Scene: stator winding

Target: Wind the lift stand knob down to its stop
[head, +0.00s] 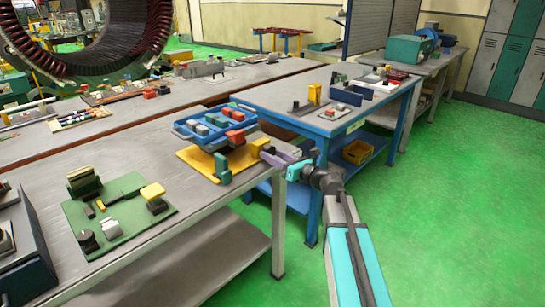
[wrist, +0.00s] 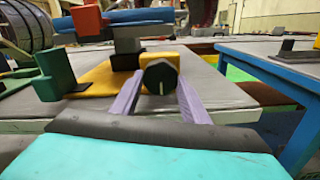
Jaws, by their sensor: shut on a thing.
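The lift stand has a yellow base plate (head: 200,164) at the near corner of the long grey bench. A blue tray (head: 182,132) holding several coloured blocks sits raised above the plate. The stand's dark round knob (wrist: 160,78) has a pale mark pointing about straight up or down and sits in front of a yellow block (head: 257,147). My gripper (head: 268,156) reaches in from the right at the bench edge. In the wrist view its two purple fingers (wrist: 160,90) stand on either side of the knob, shut on it. The knob is not clear in the head view.
A green upright block (head: 222,169) stands on the plate, left of the knob. A green board with parts (head: 113,213) lies on the bench further left. A blue table (head: 290,98) stands to the right, behind my arm. Green floor at right is clear.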

